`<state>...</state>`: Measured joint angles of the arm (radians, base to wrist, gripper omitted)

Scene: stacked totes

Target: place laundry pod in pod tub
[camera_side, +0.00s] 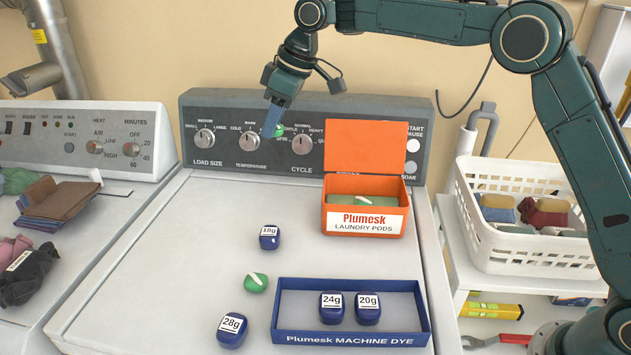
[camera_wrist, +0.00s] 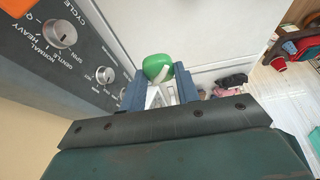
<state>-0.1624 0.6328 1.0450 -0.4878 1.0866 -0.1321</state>
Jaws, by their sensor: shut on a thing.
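My gripper (camera_side: 274,122) is raised in front of the washer's control panel, near the temperature dial. It is shut on a green laundry pod (camera_side: 279,131) with a white stripe. In the wrist view the pod (camera_wrist: 155,66) sits at the tips of the two blue fingers (camera_wrist: 160,86). The orange pod tub (camera_side: 328,219), labelled Plumesk Laundry Pods, stands right of and below my gripper with its lid (camera_side: 365,146) open. Green shows inside the tub, partly hidden by its front wall. Another green pod (camera_side: 256,283) lies on the washer top.
A blue dye tray (camera_side: 350,338) holds the 24g and 20g blocks. Loose blue blocks, 18g (camera_side: 269,237) and 28g (camera_side: 232,331), stand left of it. A white basket (camera_side: 530,255) is at right. The washer top's left side is clear.

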